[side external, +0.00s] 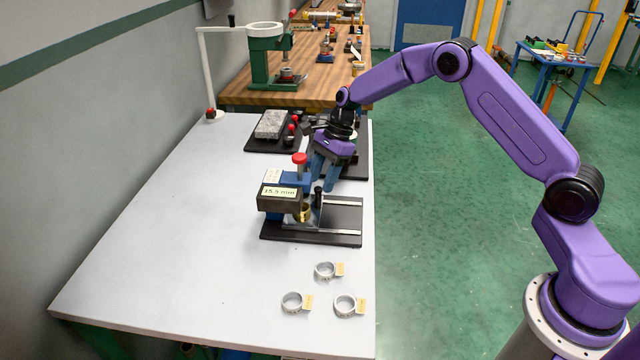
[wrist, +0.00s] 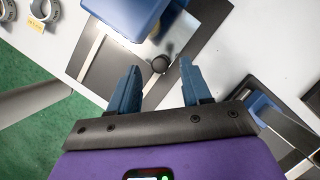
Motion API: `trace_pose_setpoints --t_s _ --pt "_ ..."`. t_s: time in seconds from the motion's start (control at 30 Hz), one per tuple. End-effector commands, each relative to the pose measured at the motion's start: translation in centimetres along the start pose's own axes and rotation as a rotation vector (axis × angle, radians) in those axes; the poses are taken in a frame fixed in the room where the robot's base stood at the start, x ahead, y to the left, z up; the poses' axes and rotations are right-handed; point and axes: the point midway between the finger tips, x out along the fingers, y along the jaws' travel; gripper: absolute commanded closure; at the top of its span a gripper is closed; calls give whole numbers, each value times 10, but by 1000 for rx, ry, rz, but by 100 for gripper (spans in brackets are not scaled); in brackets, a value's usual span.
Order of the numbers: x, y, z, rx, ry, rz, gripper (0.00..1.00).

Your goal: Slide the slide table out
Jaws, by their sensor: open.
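The vise (side external: 280,195), with a red knob on top and a "15.5 mm" label, stands on a black base (side external: 335,238) with pale rails. A grey slide table (side external: 316,215) with an upright black knob (side external: 318,191) sits close against the vise body, beside a brass-coloured part (side external: 302,212). In the wrist view the black knob (wrist: 160,64) appears in line with the gap between the fingertips, with the blue vise body (wrist: 128,15) beyond. My gripper (side external: 328,187) is open and empty, fingers pointing down, just behind the knob. I cannot tell its exact height or whether it touches.
Three metal rings with yellow tags, one of them here (side external: 325,270), lie in front of the vise. A second black base (side external: 352,172) stands behind my gripper. A grey block (side external: 271,124) lies farther back. The white tabletop (side external: 170,240) is clear on the left.

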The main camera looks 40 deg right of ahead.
Motion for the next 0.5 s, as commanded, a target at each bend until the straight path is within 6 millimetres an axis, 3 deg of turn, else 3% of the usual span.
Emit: trace_pose_setpoints --t_s 0.2,0.5 --pt "19 0 0 0 0 1 52" --pt "22 0 0 0 0 -1 52"
